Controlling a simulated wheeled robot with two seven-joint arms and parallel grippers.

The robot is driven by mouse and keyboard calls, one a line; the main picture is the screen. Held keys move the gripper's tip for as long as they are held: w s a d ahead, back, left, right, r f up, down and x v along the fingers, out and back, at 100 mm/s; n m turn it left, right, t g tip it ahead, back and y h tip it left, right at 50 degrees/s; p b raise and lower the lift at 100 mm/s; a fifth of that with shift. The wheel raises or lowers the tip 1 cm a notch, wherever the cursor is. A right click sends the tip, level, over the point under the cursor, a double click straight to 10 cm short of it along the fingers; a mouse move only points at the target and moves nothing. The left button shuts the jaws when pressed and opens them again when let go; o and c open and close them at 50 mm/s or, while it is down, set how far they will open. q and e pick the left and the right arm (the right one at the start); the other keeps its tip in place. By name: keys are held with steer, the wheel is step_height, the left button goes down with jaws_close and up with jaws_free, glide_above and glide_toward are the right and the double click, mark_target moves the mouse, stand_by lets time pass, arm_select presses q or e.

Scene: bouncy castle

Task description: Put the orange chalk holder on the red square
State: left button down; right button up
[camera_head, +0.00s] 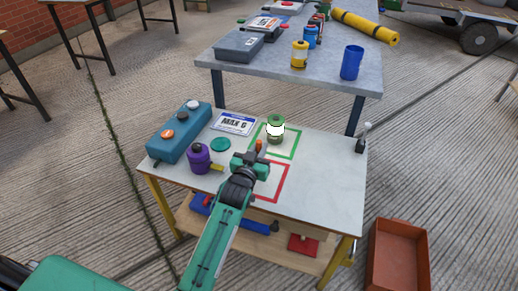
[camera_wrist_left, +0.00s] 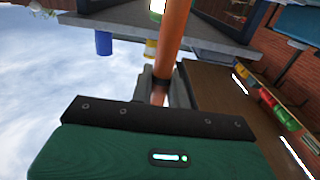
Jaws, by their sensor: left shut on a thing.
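The orange chalk holder (camera_head: 258,145) is in my left gripper (camera_head: 250,160), which is shut on it above the near table. In the left wrist view the holder (camera_wrist_left: 173,40) is a long orange stick standing out from between the fingers (camera_wrist_left: 165,95). The red square (camera_head: 287,182) is an outline on the white tabletop, just right of and below the gripper in the head view. My left arm and gripper hide its left part. My right gripper is not in view.
A green square (camera_head: 294,148) with a green and white jar (camera_head: 276,125) lies behind the red one. A teal box (camera_head: 178,140), purple pot (camera_head: 199,158), green disc (camera_head: 221,144) and sign (camera_head: 234,123) are left. A small dark stand (camera_head: 361,145) is at right.

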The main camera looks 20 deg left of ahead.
arm_select(q)
steer(key=c, duration=1.4)
jaws_free()
steer(key=shift+f, duration=0.1)
steer(key=shift+o, duration=0.2)
steer(key=shift+r, duration=0.2)
steer(key=shift+s+f, duration=0.15)
steer(key=shift+s, duration=0.15)
steer(key=s+f+g, duration=0.3)
steer(key=s+g, duration=0.1)
steer(key=s, duration=0.8)
steer(key=s+f+m+g, duration=0.1)
steer(key=s+f+g, duration=0.2)
steer(key=s, duration=1)
steer(key=s+a+f+g+p, duration=0.1)
steer(key=s+f+g, duration=0.2)
steer(key=s, duration=1)
steer(key=g, duration=0.3)
steer(key=shift+m+g, duration=0.3)
steer(key=shift+g, duration=0.1)
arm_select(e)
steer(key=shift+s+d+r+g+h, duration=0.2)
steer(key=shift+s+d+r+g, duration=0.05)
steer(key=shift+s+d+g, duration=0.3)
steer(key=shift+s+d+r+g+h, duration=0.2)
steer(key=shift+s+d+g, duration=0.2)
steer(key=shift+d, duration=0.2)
